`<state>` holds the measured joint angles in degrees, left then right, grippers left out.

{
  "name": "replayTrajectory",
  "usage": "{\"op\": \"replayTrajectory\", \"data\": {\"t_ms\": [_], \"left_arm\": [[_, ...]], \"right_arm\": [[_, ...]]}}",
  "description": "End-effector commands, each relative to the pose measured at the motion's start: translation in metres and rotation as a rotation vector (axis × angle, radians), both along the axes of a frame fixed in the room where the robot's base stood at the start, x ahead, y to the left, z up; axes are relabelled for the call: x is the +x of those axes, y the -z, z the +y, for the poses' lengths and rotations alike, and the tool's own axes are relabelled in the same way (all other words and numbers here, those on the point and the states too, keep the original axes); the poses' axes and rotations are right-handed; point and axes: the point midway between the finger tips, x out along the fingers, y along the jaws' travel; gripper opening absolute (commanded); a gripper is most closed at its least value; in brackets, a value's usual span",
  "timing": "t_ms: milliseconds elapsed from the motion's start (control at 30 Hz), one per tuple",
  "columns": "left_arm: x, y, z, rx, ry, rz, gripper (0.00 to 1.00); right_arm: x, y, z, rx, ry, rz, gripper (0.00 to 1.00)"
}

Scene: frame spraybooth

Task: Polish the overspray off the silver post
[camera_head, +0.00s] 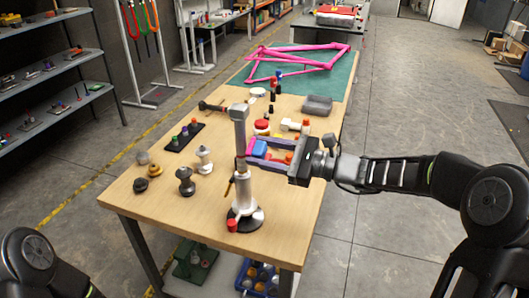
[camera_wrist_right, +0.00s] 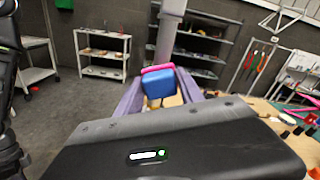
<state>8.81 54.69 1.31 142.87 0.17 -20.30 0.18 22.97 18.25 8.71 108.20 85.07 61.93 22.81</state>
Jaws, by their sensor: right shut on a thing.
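The silver post (camera_head: 241,140) stands upright on a round base (camera_head: 256,222) near the front of the wooden table; it also shows in the right wrist view (camera_wrist_right: 168,40), just beyond the fingertips. My right gripper (camera_head: 258,149) reaches in from the right with its purple fingers shut on a blue pad (camera_head: 260,147). In the right wrist view the pad (camera_wrist_right: 158,88) has a pink far side (camera_wrist_right: 157,68). The pad is very close to the post's side; I cannot tell whether it touches. My left gripper is out of view.
A red-capped item (camera_head: 232,225) sits at the post's base. Dark and white fittings (camera_head: 185,181) stand to the left, near a black rack (camera_head: 185,137). Jars and a grey tray (camera_head: 317,105) lie behind. A pink bike frame (camera_head: 300,58) rests on the green mat (camera_head: 240,80).

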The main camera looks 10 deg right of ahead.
Motion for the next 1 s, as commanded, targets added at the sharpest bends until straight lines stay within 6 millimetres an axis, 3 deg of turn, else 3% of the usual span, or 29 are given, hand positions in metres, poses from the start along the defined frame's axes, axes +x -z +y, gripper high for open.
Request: {"op": "replayTrajectory", "data": {"t_ms": [533,1000], "left_arm": [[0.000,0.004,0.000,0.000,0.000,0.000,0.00],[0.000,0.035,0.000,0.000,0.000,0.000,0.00]], "right_arm": [[0.004,0.002,0.007,0.000,0.001,0.001,0.00],[0.004,0.038,0.006,0.001,0.000,0.001,0.00]]}}
